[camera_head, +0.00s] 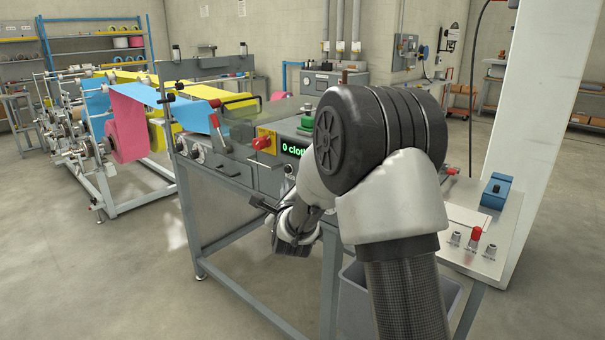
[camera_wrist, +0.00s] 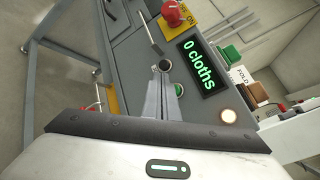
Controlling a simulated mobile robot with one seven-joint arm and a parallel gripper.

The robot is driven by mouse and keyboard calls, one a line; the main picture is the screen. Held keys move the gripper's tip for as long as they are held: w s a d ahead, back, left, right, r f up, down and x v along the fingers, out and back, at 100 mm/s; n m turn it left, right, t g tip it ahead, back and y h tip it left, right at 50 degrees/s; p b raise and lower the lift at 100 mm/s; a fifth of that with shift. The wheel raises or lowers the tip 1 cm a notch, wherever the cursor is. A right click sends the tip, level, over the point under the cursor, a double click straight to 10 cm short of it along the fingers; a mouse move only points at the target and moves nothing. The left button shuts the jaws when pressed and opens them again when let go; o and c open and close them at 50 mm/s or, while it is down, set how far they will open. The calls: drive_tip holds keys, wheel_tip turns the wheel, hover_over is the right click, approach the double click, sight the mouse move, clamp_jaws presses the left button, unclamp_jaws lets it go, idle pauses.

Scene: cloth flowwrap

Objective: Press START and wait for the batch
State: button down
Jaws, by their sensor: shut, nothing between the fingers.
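The machine's display (camera_wrist: 203,68) reads "0 cloths" in green; it also shows in the head view (camera_head: 293,150). My gripper (camera_wrist: 163,80) is shut and empty, its narrow fingers pointing at the grey control panel (camera_wrist: 130,50). A small green button (camera_wrist: 179,89) shows just right of the fingers, partly hidden; no START label is readable. A round black knob (camera_wrist: 165,65) appears at the fingertips; I cannot tell whether they touch. In the head view my arm hides part of the panel, and the fingertips cannot be made out.
A red knob on a yellow plate (camera_wrist: 173,14) sits above the display. A pale lit button (camera_wrist: 228,115) is below it. A green block (camera_wrist: 230,53) and a "FOLD" label (camera_wrist: 240,76) are on the right. Cloth rolls (camera_head: 130,125) feed in at left; a grey bin (camera_head: 357,300) stands below.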

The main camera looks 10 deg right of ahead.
drive_tip(key=shift+w+d+b, duration=0.4)
drive_tip(key=shift+w+d, duration=0.1)
drive_tip(key=shift+d, duration=0.15)
drive_tip(key=shift+w+d+b, duration=0.4)
drive_tip(key=shift+w+d, duration=0.05)
drive_tip(key=shift+d, duration=0.2)
idle(0.8)
drive_tip(key=shift+w+d+f+b, duration=0.1)
drive_tip(key=shift+w+d+b, duration=0.05)
drive_tip(key=shift+b, duration=0.3)
